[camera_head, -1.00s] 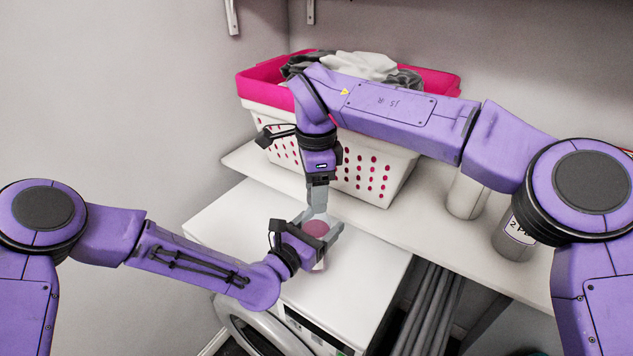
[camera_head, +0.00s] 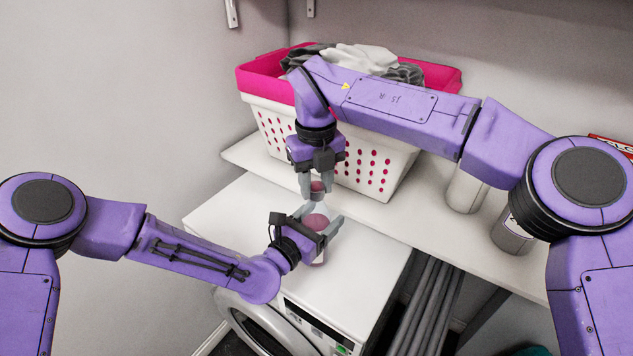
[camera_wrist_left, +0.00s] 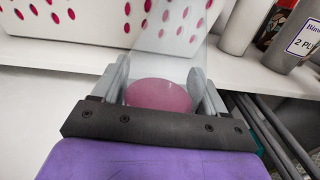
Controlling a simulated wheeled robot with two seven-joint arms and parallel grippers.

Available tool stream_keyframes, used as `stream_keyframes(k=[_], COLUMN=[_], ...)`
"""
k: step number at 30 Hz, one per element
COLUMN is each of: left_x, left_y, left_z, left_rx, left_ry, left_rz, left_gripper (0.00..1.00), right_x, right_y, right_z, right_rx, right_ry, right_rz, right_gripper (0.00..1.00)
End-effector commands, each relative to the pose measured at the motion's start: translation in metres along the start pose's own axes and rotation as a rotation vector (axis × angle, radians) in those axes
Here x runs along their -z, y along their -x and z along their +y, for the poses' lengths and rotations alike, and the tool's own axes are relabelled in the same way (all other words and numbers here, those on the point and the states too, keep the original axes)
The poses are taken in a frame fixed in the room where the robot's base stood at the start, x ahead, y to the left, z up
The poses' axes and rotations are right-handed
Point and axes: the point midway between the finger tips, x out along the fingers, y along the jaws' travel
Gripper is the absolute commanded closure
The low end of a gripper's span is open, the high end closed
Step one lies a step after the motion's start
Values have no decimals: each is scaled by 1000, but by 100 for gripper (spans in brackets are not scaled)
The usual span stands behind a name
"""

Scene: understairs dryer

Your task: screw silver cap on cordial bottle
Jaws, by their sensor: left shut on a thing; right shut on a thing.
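The cordial bottle (camera_head: 316,221) is clear glass with pink liquid in it, above the white machine's top. My left gripper (camera_head: 321,217) is shut around its body, one finger on each side. The left wrist view shows the pink liquid (camera_wrist_left: 158,95) between the fingers and clear glass above it. My right gripper (camera_head: 317,190) points down over the bottle, shut on a small, shiny, pink-tinted piece (camera_head: 317,186), apparently the silver cap reflecting the cordial. I cannot tell whether it touches the neck. The bottle's lower part is partly hidden by my left gripper.
A white washer or dryer (camera_head: 240,215) stands below, its top clear. Behind it, a shelf (camera_head: 405,215) bears a white and pink laundry basket (camera_head: 385,165) with clothes. A white canister (camera_head: 464,192) and a grey labelled canister (camera_head: 510,236) stand right. Grey poles (camera_head: 428,300) stand beside the machine.

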Motion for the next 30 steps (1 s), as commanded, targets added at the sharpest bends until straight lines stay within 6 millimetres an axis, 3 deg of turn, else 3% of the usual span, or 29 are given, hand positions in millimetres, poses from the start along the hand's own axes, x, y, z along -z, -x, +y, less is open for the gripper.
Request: stream_keyframes(k=[3,6,10,11,13,14,23,26,30], left_x=[0,0,0,0,0,0,0,0,0], left_y=[0,0,0,0,0,0,0,0,0], left_z=[1,1,1,1,1,1,1,1,1], left_rx=[-3,-3,-3,-4,-3,-3,-2,-2,-1], left_ry=[1,1,1,1,1,1,0,0,0], left_rz=[0,0,0,0,0,0,-1,0,0], left_gripper=[100,100,100,100,100,100,100,100,100], right_x=[1,1,1,1,1,1,0,0,0], right_y=[-1,-1,-1,-1,-1,-1,2,13,43], right_z=[1,2,2,2,2,1,1,0,1], right_rx=[-2,-2,-1,-1,-1,-1,-1,0,0], right_ry=[-310,-498,-484,-484,-483,-483,-482,-483,-484], right_rz=[4,5,5,5,5,4,2,-1,-3], right_gripper=[100,100,100,61,38,34,34,34,34])
